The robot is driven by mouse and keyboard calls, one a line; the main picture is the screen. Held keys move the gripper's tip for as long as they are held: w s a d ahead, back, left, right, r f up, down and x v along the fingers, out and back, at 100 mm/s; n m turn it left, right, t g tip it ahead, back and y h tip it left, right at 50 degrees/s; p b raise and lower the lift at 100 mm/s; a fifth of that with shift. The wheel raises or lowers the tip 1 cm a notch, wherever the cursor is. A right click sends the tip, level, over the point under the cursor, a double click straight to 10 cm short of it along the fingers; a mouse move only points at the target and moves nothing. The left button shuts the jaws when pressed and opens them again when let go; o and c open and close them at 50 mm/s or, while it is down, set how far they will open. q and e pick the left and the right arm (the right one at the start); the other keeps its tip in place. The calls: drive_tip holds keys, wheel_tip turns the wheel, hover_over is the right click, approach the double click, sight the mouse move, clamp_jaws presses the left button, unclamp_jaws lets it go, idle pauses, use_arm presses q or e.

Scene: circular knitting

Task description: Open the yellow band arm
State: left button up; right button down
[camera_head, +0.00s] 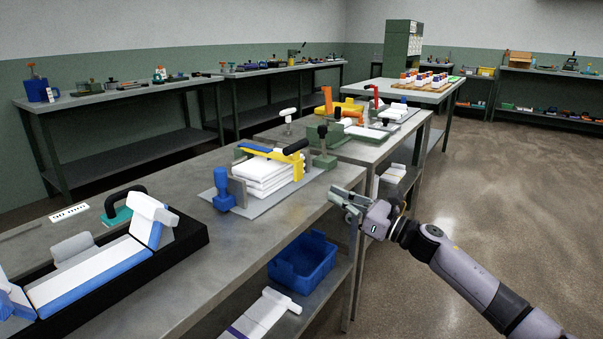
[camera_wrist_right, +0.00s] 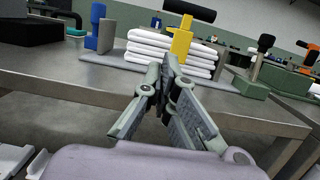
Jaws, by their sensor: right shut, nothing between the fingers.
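The yellow band arm (camera_head: 298,163) stands at the right end of a stack of folded white cloth (camera_head: 265,171), with a black handle (camera_head: 295,146) on top. A yellow and blue band lies across the stack toward the left. In the right wrist view the yellow band arm (camera_wrist_right: 182,40) rises in front of the white stack (camera_wrist_right: 140,48), under its black handle (camera_wrist_right: 190,10). My right gripper (camera_head: 347,196) is shut and empty beside the table's front edge, right of the stack and apart from it. It also shows in the wrist view (camera_wrist_right: 168,65). My left gripper is out of view.
A blue upright block (camera_head: 223,190) stands left of the stack on the grey base plate (camera_head: 314,173). A green block (camera_head: 323,160) stands close on the right. A blue bin (camera_head: 303,262) sits on the shelf below. The floor to the right is clear.

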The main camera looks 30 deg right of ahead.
drive_tip(key=x, duration=0.9)
drive_tip(key=shift+r, duration=0.15)
drive_tip(key=shift+w+a+r+p, duration=0.2)
drive_tip(key=shift+w+r+p, duration=0.4)
drive_tip(key=shift+r, duration=0.3)
drive_tip(key=shift+w+a+r, duration=0.2)
drive_tip(key=shift+w+r, duration=0.3)
drive_tip(key=shift+r, duration=0.15)
